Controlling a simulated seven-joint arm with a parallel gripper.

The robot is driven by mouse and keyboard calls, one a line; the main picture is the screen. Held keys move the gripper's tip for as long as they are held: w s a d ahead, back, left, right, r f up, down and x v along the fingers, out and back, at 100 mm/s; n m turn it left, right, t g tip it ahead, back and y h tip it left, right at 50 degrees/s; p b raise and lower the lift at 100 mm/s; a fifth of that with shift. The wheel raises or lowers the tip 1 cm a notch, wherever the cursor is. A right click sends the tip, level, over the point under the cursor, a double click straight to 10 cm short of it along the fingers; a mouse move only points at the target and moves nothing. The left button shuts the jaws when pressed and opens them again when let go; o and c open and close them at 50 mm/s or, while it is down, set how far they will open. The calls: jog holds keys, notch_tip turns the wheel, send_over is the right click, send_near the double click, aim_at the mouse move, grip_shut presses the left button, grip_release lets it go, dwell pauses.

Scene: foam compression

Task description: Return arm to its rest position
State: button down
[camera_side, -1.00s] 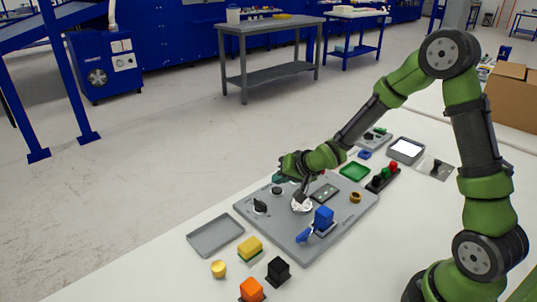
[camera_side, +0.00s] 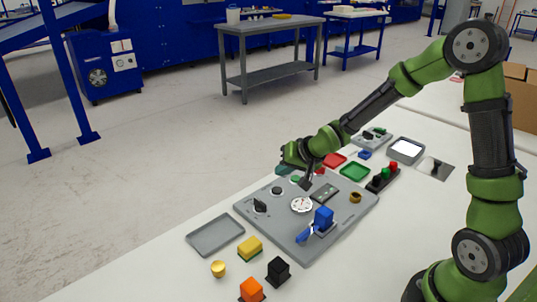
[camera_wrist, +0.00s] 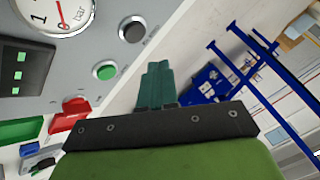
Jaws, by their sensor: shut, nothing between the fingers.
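My gripper (camera_side: 306,184) is shut and empty. It is held above the grey panel (camera_side: 255,220), near its back edge and behind the round white gauge (camera_side: 301,205). In the wrist view my gripper's teal fingers (camera_wrist: 154,78) are pressed together with nothing between them. The gauge (camera_wrist: 55,14) with its red needle shows at the top left of that view. A green button (camera_wrist: 105,70) and a dark knob (camera_wrist: 132,29) sit beside it on the panel.
A blue block (camera_side: 323,217) with a blue lever stands on the panel. A grey tray (camera_side: 215,236), yellow block (camera_side: 249,249), black block (camera_side: 278,271) and orange block (camera_side: 252,290) are in front. Green tray (camera_side: 354,171) and red tray (camera_side: 334,160) lie behind. A cardboard box (camera_side: 521,100) stands far right.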

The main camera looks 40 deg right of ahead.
jog(key=s, duration=0.1)
jog(key=s+g, duration=0.1)
jog(key=s, duration=0.1)
jog(key=s+d+g, duration=0.1)
jog(key=shift+s+r+n, duration=0.1)
jog(key=shift+s+n, duration=0.2)
jog(key=shift+s, duration=0.1)
jog(key=s+a+r+n, duration=0.1)
jog(key=s+a+r, duration=0.1)
jog(key=s+r, duration=0.6)
jog(key=s+a+r+n+y, duration=0.1)
jog(key=s+a+r, duration=0.2)
jog(key=s+r, duration=0.4)
jog(key=s, duration=0.4)
jog(key=shift+a+r+n+t, duration=0.3)
jog(key=shift+r+n+t, duration=0.05)
jog(key=shift+n+t, duration=0.05)
jog(key=c, duration=1.8)
grip_release()
jog(key=shift+c, duration=0.2)
